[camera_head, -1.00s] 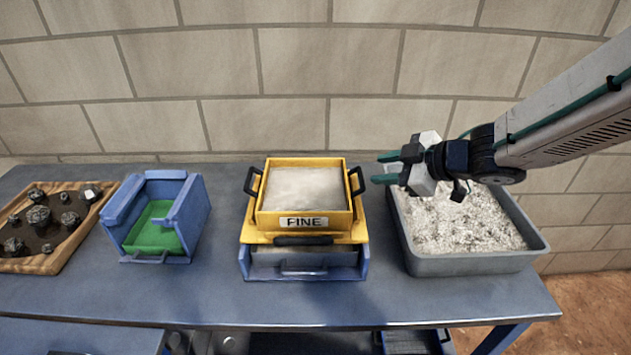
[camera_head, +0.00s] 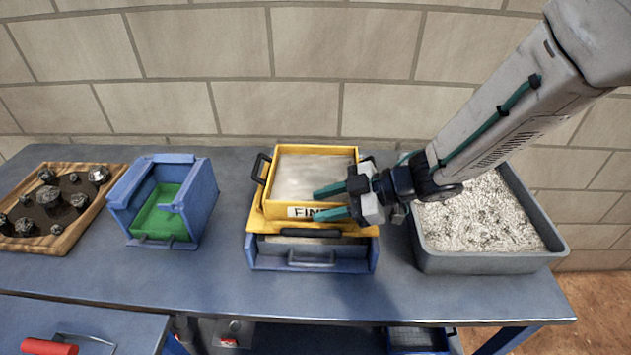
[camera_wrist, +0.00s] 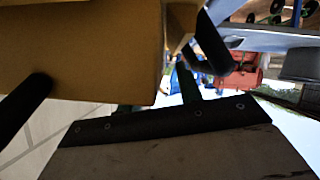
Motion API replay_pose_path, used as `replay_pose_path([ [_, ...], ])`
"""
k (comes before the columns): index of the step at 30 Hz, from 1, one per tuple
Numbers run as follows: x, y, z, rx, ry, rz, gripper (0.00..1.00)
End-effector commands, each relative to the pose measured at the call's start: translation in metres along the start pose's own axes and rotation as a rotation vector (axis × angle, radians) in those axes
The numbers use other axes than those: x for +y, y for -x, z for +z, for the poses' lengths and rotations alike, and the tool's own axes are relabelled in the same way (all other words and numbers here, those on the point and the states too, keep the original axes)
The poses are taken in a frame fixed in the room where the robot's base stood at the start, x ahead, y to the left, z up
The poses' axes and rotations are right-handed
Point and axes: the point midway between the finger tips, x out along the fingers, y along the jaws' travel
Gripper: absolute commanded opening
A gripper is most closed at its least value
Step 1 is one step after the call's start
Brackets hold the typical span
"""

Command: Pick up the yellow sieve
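The yellow sieve (camera_head: 266,195), labelled FINE, sits on a yellow frame over a blue box in the middle of the bench in the head view. It has a dark handle on its left (camera_head: 259,169) and another on its right, mostly hidden behind my gripper. My gripper (camera_head: 331,203) is at the sieve's front right, its two teal fingers spread apart and pointing left. Nothing shows between the fingers. The wrist view shows the yellow sieve wall (camera_wrist: 90,50) very close, with dark bars near it. I cannot tell whether a finger touches the sieve.
A grey tray of pale grit (camera_head: 480,258) stands on the right, under my arm. A blue box with a green floor (camera_head: 163,208) and a wooden tray of dark rocks (camera_head: 60,245) stand on the left. The bench front (camera_head: 200,280) is bare.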

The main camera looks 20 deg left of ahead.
Motion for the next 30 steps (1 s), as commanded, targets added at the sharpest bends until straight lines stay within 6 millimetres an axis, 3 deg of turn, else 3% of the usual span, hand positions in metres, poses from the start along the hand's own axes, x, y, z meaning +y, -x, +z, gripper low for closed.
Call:
replay_pose_path([
  [7, 0.0002, -0.0034, -0.0005, 0.000, 0.000, 0.000, 0.36],
  [11, 0.0002, -0.0032, -0.0005, 0.000, 0.000, 0.000, 0.02],
  [12, 0.0003, -0.0032, -0.0006, 0.000, 0.000, 0.001, 0.00],
  [30, 0.0007, -0.0026, -0.0006, 0.000, 0.002, 0.001, 0.00],
])
